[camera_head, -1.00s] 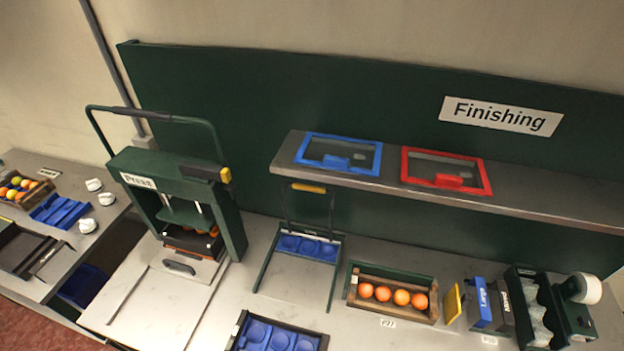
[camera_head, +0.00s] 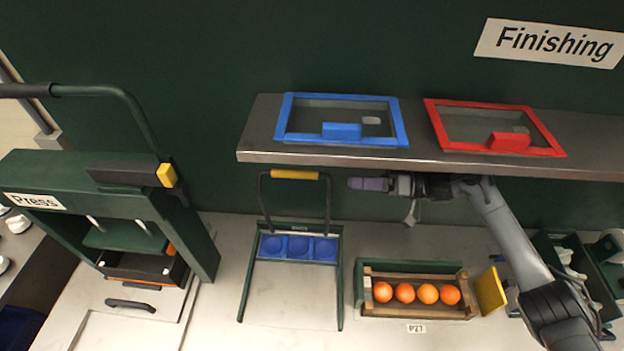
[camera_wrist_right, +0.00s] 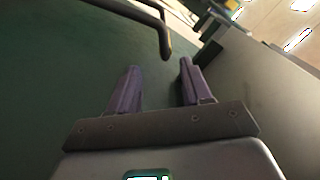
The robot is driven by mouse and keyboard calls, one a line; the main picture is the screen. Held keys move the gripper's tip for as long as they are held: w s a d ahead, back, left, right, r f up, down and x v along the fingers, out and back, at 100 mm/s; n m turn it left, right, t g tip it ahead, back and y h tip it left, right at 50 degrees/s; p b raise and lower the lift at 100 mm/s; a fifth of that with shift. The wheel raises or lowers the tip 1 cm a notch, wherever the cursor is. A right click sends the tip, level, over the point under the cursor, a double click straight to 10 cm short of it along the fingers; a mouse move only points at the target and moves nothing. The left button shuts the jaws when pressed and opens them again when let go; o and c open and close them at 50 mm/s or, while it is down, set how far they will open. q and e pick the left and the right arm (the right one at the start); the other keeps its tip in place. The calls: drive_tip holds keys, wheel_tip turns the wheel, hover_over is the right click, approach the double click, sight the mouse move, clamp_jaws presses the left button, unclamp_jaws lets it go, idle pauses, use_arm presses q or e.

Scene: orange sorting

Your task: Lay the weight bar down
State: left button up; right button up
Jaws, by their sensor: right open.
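The weight bar (camera_head: 327,205) is a dark U-shaped bar with a yellow grip (camera_head: 295,174) on its crosspiece. It stands raised over a flat frame holding a blue tray (camera_head: 298,247) with three round cups. My right gripper (camera_head: 352,184) is to the right of the bar, near the height of the grip and below the shelf. Its purple fingers are open, with nothing seen between them. In the right wrist view, a dark bent bar (camera_wrist_right: 164,38), apparently the weight bar, shows beyond the open fingertips (camera_wrist_right: 160,68). My left gripper is not in view.
A shelf (camera_head: 262,130) with a blue-framed lid (camera_head: 400,125) and a red-framed lid (camera_head: 437,125) overhangs the right arm. The green press (camera_head: 85,175) stands at left. A wooden crate of oranges (camera_head: 370,305) is right of the frame. The counter inside the frame is clear.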

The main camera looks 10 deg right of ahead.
sight(323, 175)
drive_tip(key=x, duration=0.3)
drive_tip(key=r+x, duration=0.1)
drive_tip(key=x, duration=0.3)
drive_tip(key=b+x, duration=0.1)
drive_tip(key=x, duration=0.3)
drive_tip(key=shift+w+r, duration=0.25)
drive_tip(key=shift+w, duration=0.1)
clamp_jaws()
